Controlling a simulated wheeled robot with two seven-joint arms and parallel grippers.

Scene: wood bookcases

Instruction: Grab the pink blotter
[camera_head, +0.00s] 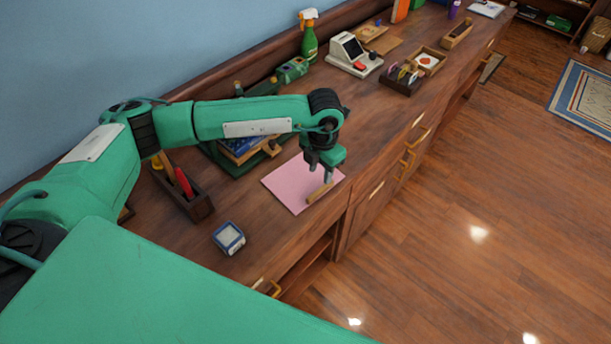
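The pink blotter (287,186) is a flat pink sheet on the wooden counter, near its front edge. A small light-brown wooden bar (319,194) shows at its front right part; I cannot tell if it is fixed to the sheet. My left gripper (326,178) points down over the right part of the blotter, just behind the bar. Its wrist and fingers cover some of the sheet. The fingers are small and dark, so I cannot tell if they are open or touching anything. My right gripper is out of view.
Books in a green holder (243,149) stand behind the blotter. A wooden box with tools (187,196) and a small blue-and-white item (228,238) lie to the left. A white card machine (352,56) and a green spray bottle (309,40) stand farther back. The counter right of the blotter is clear.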

